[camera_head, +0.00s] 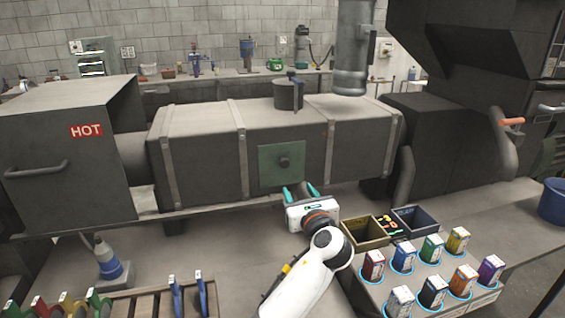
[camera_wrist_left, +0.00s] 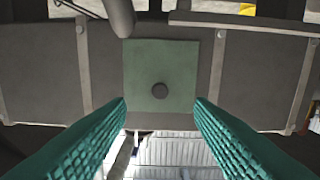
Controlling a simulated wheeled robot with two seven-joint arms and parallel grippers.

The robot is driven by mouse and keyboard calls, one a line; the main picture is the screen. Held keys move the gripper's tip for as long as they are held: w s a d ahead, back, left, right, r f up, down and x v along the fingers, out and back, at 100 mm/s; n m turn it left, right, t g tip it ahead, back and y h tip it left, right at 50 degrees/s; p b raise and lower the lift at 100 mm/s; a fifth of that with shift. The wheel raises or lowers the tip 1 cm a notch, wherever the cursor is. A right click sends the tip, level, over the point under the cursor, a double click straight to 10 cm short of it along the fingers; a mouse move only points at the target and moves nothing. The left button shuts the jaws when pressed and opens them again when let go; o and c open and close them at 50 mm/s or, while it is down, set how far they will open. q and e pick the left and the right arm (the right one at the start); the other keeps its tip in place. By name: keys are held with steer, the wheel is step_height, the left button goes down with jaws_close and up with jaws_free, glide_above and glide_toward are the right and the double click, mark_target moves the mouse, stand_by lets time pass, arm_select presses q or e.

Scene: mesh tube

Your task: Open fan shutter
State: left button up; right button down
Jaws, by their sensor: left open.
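The plate lies flat against the duct. My right gripper is not in view.
The duct (camera_head: 200,155) joins a dark box marked HOT (camera_head: 60,150) at left. Open bins (camera_head: 364,234) and several coloured cartons (camera_head: 432,248) stand right of my arm. A wooden rack (camera_head: 150,302) is at lower left. A pipe (camera_head: 352,50) hangs above the duct.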

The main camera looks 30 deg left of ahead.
mark_target(285, 164)
arm_select(q)
steer(key=x, duration=0.3)
steer(key=r+x, duration=0.1)
steer(key=x, duration=0.2)
steer(key=p+x, duration=0.1)
steer(key=x, duration=0.3)
steer(key=shift+r, duration=0.15)
steer(key=shift+w+a, duration=0.45)
steer(key=shift+a, duration=0.1)
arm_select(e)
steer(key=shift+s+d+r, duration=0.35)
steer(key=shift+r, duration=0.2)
arm_select(q)
steer(key=shift+c, duration=0.3)
jaws_close()
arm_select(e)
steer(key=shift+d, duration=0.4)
